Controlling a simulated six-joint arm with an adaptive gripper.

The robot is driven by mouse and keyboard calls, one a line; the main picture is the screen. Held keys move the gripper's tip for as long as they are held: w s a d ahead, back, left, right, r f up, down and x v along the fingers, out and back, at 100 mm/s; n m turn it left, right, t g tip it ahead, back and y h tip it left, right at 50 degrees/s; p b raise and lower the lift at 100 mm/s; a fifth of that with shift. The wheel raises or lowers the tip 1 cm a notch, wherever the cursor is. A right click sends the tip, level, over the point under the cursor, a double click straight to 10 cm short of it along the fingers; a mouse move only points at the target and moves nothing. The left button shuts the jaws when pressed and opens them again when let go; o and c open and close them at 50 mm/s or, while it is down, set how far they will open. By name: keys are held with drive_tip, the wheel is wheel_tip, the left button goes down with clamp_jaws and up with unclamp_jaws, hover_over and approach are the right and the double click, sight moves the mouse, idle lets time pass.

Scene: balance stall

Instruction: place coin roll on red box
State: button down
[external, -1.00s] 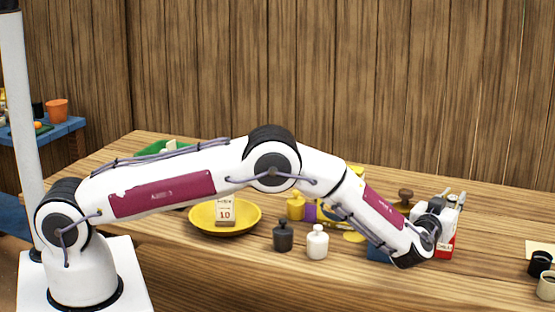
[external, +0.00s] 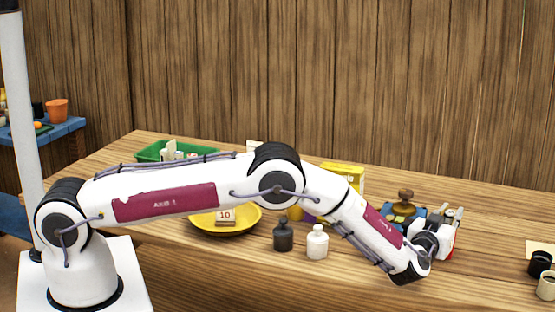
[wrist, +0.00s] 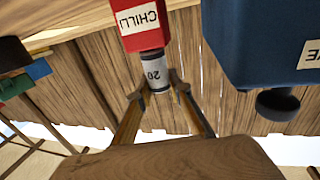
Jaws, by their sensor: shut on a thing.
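The coin roll (wrist: 156,73), a grey cylinder with a "20" label, is between the fingertips of my gripper (wrist: 159,88) in the wrist view. My gripper is shut on it. The red box (wrist: 139,25), with a white CHILLI label, is at the top of the wrist view, and the roll's end appears against it. I cannot tell whether they touch. In the external view, my gripper (external: 447,226) is at the right end of the arm. A strip of the red box (external: 454,246) shows beside it. The coin roll is hidden there.
A large blue box (wrist: 252,35) is right of the red box in the wrist view. A brown-knobbed object (external: 405,198) stands behind my wrist. Black (external: 283,236) and white (external: 317,242) bottles and a yellow dish (external: 245,222) are left. Dark (external: 540,264) and cream cups are right.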

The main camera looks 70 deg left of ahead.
idle(0.3)
drive_tip(key=c, duration=1.8)
unclamp_jaws()
drive_tip(key=shift+f, duration=0.15)
drive_tip(key=shift+c, duration=0.2)
drive_tip(key=shift+v, duration=0.8)
drive_tip(key=v, duration=1)
drive_tip(key=shift+s, duration=0.2)
drive_tip(key=shift+d+r, duration=0.1)
drive_tip(key=shift+r, duration=0.15)
